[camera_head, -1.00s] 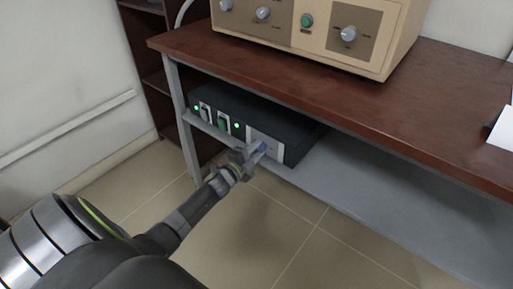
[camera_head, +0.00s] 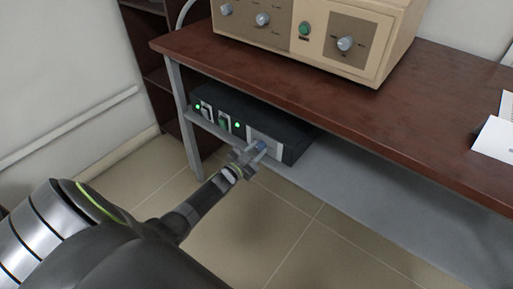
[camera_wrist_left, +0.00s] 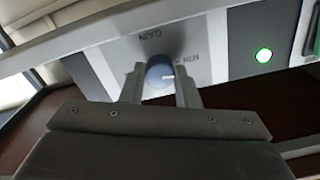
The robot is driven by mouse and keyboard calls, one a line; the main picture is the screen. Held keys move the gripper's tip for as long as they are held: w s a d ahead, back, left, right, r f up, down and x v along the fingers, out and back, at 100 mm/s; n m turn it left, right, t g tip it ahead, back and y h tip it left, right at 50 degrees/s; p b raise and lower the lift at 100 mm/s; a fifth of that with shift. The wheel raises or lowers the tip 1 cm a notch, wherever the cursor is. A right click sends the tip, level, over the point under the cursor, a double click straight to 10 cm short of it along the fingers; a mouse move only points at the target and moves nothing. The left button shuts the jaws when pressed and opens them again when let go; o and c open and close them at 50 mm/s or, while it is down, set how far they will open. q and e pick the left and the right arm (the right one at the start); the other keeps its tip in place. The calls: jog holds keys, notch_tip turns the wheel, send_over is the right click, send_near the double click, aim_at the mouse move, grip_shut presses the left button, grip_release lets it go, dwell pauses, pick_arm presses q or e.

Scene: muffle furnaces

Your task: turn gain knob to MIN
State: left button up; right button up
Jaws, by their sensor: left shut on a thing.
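The gain knob is a blue-grey round knob (camera_wrist_left: 159,73) with a white pointer mark, on a light panel labelled GAIN and MIN in the left wrist view. The picture there is tilted, nearly upside down. The pointer mark lies towards the side with the MIN label. My left gripper (camera_wrist_left: 160,88) has one finger on each side of the knob and is shut on it. In the head view the left gripper (camera_head: 256,153) reaches the light panel (camera_head: 272,147) at the right end of the dark box (camera_head: 262,122). My right gripper is not in view.
The dark box has green lights and switches and sits on the grey shelf (camera_head: 370,190) under the brown tabletop (camera_head: 330,95). A beige instrument (camera_head: 385,45) with other knobs stands above. White papers (camera_head: 495,138) lie at right. Open floor is below.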

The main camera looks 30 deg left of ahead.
pick_arm(q)
jog(key=shift+f+n+p, duration=0.1)
jog(key=shift+n+p, duration=0.2)
jog(key=shift+n, duration=0.7)
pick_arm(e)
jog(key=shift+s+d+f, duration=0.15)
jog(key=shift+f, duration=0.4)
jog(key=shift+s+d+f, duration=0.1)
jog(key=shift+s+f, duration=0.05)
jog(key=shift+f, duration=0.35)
pick_arm(q)
jog(key=o, duration=1)
jog(key=shift+c, duration=0.2)
jog(key=shift+s, duration=0.1)
jog(key=shift+s, duration=0.35)
jog(key=s+a+p, duration=0.1)
jog(key=s+p, duration=0.1)
jog(key=s, duration=1.4)
jog(key=shift+s+a, duration=0.15)
jog(key=shift+s, duration=0.1)
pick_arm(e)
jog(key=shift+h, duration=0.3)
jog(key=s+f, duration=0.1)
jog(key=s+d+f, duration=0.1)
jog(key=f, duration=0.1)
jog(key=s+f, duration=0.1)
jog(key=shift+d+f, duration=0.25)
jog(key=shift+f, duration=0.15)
